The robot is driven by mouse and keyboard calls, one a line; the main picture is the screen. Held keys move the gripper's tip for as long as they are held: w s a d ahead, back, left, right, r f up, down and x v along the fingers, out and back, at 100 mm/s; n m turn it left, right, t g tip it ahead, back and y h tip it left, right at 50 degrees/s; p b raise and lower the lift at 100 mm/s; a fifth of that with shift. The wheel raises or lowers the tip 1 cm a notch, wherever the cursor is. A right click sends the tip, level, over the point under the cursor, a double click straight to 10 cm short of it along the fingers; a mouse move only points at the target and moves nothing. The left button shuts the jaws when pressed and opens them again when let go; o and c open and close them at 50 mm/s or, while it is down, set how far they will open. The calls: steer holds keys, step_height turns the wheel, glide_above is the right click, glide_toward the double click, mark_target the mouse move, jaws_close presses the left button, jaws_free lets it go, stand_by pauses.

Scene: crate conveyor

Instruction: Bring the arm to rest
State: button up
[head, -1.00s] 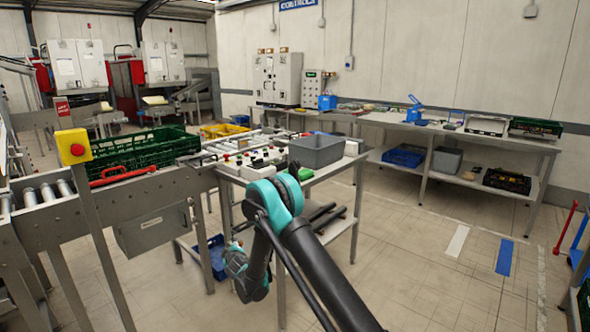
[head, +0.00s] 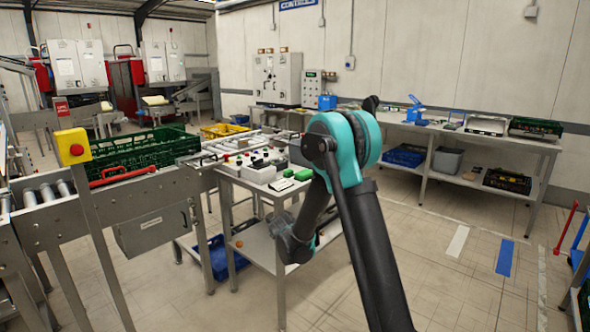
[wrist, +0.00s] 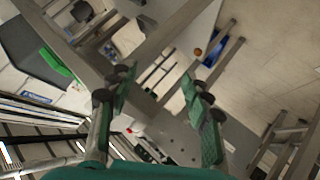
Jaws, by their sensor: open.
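My gripper (wrist: 158,105) is open and empty in the wrist view, its two green-padded fingers well apart. In the head view my arm is bent, with its teal elbow raised in front of the small table (head: 250,186) and its lower part reaching down beside the table. The gripper itself cannot be made out in the head view. The control panel (head: 262,166) on the table carries several knobs and buttons. My elbow hides most of the grey bin (head: 299,154) behind it.
The roller conveyor (head: 150,198) with a green crate (head: 140,152) stands at left, beside a yellow box with a red button (head: 74,147). A blue crate (head: 219,260) sits low by the table. A long workbench (head: 470,138) lines the wall. The floor at right is mostly clear.

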steer(key=s+d+r+m+g+h, duration=0.1)
steer(key=s+d+r+m+g, duration=0.1)
steer(key=s+d, duration=0.65)
steer(key=s+d+r+m+g+h, duration=0.1)
steer(key=s+d+r+m, duration=0.2)
steer(key=s+d, duration=0.55)
steer(key=s+d+f+m+g, duration=0.2)
steer(key=s+d, duration=0.2)
steer(key=s, duration=0.8)
steer(key=s+d+f+m+g, duration=0.2)
steer(key=s+d, duration=0.1)
steer(key=s, duration=0.9)
steer(key=shift+s+d+f+y, duration=0.2)
steer(key=shift+d+f+y, duration=0.05)
steer(key=shift+d+y, duration=0.15)
